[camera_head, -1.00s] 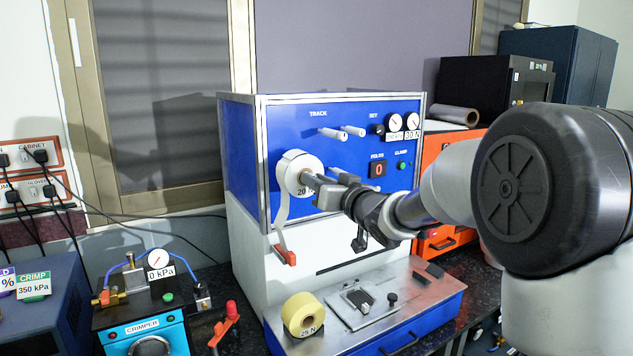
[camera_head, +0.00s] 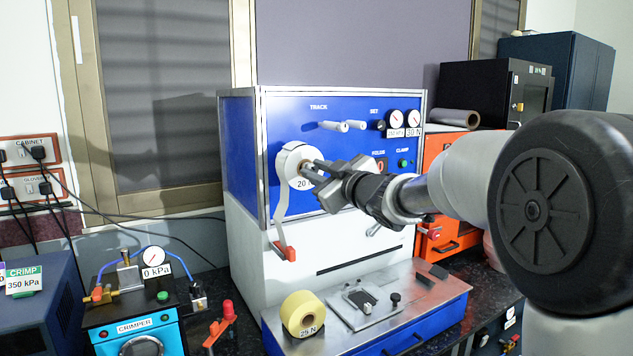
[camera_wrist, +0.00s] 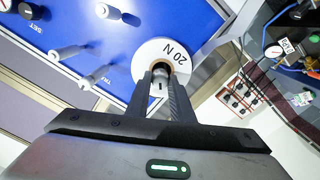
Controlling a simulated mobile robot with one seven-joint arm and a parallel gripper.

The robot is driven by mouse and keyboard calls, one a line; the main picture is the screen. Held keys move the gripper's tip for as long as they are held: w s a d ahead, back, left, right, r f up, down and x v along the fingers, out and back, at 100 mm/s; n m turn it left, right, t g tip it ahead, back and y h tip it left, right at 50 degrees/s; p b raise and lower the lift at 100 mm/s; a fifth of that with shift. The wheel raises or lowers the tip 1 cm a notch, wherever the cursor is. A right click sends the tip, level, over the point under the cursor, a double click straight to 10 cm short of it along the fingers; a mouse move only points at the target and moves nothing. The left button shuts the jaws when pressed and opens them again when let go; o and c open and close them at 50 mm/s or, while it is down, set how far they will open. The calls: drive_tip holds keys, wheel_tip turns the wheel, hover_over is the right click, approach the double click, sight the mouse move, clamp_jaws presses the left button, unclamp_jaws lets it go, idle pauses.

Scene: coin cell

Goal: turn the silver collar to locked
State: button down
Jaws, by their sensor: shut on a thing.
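The silver collar (camera_wrist: 159,77) sits at the hub of a white tape roll (camera_wrist: 146,56) marked 20 N, on the blue front of the machine. In the wrist view my gripper (camera_wrist: 161,88) has one finger on each side of the collar and is shut on it. A small dark mark shows on the collar's end face. In the head view my gripper (camera_head: 309,178) reaches in from the right to the roll (camera_head: 290,163), and its fingers hide most of the collar. I cannot read any lock marking on it.
White tape hangs from the roll to a red clip (camera_head: 286,252). Two pale track pegs (camera_head: 343,126) stick out above my gripper. A yellow roll (camera_head: 302,314) marked 25 N stands on the metal deck below. The crimper (camera_head: 140,325) is at the lower left.

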drive_tip(key=shift+f+n+b, duration=0.15)
drive_tip(key=shift+n+b, duration=2.75)
drive_tip(key=shift+n, duration=2)
drive_tip(key=c, duration=1.6)
unclamp_jaws()
drive_tip(key=shift+o, duration=0.2)
drive_tip(key=shift+s, duration=0.15)
drive_tip(key=v, duration=1.7)
drive_tip(key=shift+d, duration=0.2)
